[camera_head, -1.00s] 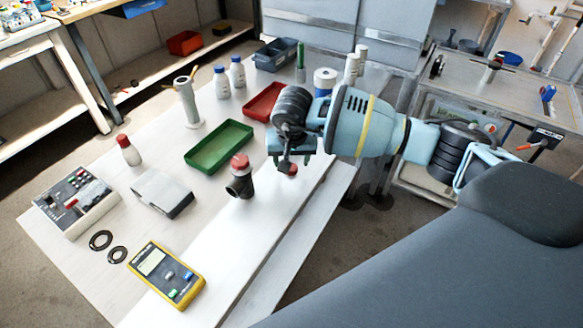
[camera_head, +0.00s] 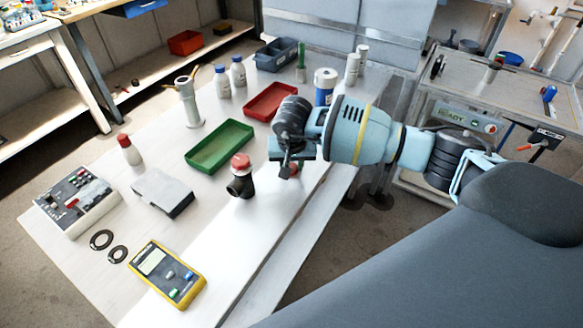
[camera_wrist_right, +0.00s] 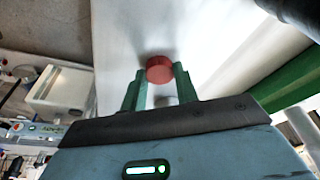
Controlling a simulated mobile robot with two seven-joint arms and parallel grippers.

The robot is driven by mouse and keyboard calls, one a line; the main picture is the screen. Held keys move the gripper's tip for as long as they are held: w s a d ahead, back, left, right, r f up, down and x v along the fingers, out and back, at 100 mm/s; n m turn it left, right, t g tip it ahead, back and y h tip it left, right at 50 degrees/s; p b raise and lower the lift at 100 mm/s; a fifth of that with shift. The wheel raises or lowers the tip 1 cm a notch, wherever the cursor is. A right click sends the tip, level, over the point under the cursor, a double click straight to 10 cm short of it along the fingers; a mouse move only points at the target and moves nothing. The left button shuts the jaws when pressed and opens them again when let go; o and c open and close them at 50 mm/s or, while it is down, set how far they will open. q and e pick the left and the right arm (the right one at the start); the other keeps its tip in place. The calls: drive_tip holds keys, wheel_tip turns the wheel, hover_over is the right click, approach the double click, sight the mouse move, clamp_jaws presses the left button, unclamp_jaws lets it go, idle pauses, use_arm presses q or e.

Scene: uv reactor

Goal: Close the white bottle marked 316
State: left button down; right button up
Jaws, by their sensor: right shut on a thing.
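My right gripper (camera_head: 288,172) is over the front right part of the white table. In the right wrist view its green fingers (camera_wrist_right: 157,90) are shut on a round red cap (camera_wrist_right: 159,69). The cap is largely hidden by the gripper in the head view. A white bottle with a red top (camera_head: 130,150) stands at the left of the table, well apart from the gripper. Two white bottles with blue caps (camera_head: 222,82) (camera_head: 238,72) and two plain white ones (camera_head: 352,69) (camera_head: 362,55) stand at the back. No marking 316 is readable. My left gripper is not in view.
A black pipe fitting with a red top (camera_head: 240,180) stands just left of the right gripper. A green tray (camera_head: 219,166), a red tray (camera_head: 270,117), a blue-and-white jar (camera_head: 325,99) and a yellow meter (camera_head: 166,290) are also on the table. The front right strip is clear.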

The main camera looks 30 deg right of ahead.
wheel_tip(320, 180, up, 10)
idle(0.7)
